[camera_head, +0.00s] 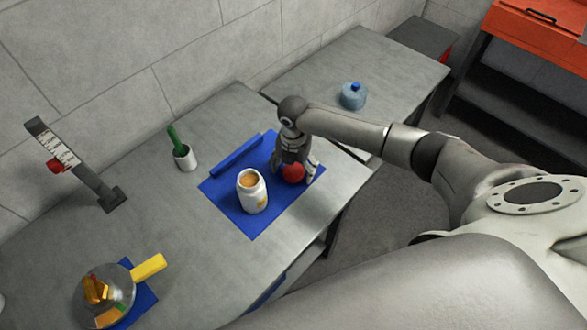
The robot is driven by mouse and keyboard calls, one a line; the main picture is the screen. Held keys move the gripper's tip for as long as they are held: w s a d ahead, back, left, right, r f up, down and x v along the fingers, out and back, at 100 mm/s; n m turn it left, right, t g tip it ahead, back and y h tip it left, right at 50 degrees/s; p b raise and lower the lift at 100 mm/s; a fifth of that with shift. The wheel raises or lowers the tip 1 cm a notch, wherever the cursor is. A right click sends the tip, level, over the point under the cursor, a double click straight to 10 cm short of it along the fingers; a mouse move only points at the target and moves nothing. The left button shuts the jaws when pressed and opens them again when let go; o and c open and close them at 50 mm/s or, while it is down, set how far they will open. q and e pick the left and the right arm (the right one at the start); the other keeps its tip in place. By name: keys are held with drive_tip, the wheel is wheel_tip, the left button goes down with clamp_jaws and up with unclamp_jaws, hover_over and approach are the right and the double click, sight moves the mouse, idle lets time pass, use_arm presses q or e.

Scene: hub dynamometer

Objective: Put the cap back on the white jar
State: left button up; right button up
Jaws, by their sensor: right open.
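The white jar (253,197) stands upright and uncapped on a blue mat (257,222), with something orange showing in its open mouth. A round red thing, which looks like the cap (293,173), is on the mat just right of and behind the jar. My right gripper (296,174) points down over the red cap, with its fingers open on either side of it. I cannot tell whether the fingers touch it. My left gripper is not in view.
A blue bar (236,155) lies along the mat's back edge. A white cup (186,159) with a green handle stands behind left. A glass dome (105,290) and yellow block (149,267) are at front left. A blue jar (353,96) stands on the farther table.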

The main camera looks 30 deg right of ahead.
sight(295, 171)
drive_tip(key=c, duration=0.8)
drive_tip(key=shift+o, duration=0.2)
drive_tip(key=shift+r+b, duration=0.35)
drive_tip(key=shift+r, duration=0.15)
drive_tip(key=shift+s+r+b, duration=0.2)
drive_tip(key=shift+r+b, duration=0.25)
drive_tip(key=shift+r, duration=0.8)
drive_tip(key=s+d+r+b, duration=0.2)
drive_tip(key=s+r, duration=0.7)
drive_tip(key=s, duration=0.4)
drive_tip(key=shift+s+r, duration=0.25)
